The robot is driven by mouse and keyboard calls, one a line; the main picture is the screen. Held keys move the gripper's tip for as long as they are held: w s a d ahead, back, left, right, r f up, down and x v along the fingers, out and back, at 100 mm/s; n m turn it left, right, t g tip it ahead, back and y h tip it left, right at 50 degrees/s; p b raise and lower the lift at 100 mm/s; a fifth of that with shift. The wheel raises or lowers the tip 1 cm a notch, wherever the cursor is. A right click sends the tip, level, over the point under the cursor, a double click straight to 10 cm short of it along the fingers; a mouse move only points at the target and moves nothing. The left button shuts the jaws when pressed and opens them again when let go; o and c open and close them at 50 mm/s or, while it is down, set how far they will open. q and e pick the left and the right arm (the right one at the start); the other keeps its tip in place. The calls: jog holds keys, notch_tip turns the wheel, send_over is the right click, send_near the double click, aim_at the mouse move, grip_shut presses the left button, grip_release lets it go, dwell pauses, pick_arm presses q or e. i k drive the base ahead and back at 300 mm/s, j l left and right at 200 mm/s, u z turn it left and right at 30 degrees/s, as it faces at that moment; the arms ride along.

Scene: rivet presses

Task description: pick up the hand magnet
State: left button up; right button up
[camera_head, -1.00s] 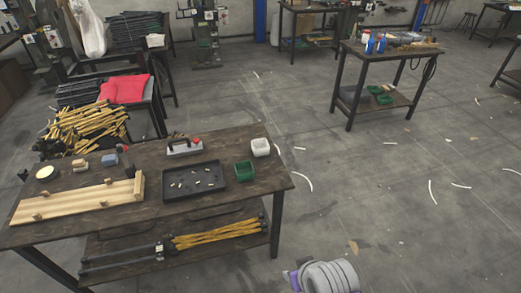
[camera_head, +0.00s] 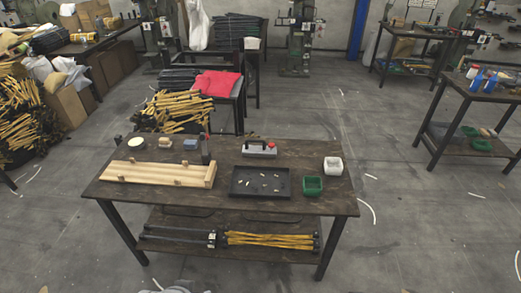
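The hand magnet (camera_head: 259,149) appears to be the pale block with a black handle and a red knob. It lies on the wooden-topped work table (camera_head: 330,199), near the back edge and behind a black tray (camera_head: 234,187). Nothing covers it. Neither of my grippers is in view. Only a small grey sliver, probably part of me, shows at the bottom edge.
The tray holds several small pieces. A green bin (camera_head: 313,186) and a white bin (camera_head: 333,165) stand right of it; a wooden board fixture (camera_head: 157,174) lies left. Floor is clear in front and right. A rod pile (camera_head: 172,112) stands behind.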

aim_at(264, 151)
jog(key=i+l+z, duration=0.3)
jog(key=i, duration=0.4)
jog(key=i+z, duration=0.3)
jog(key=i, duration=0.45)
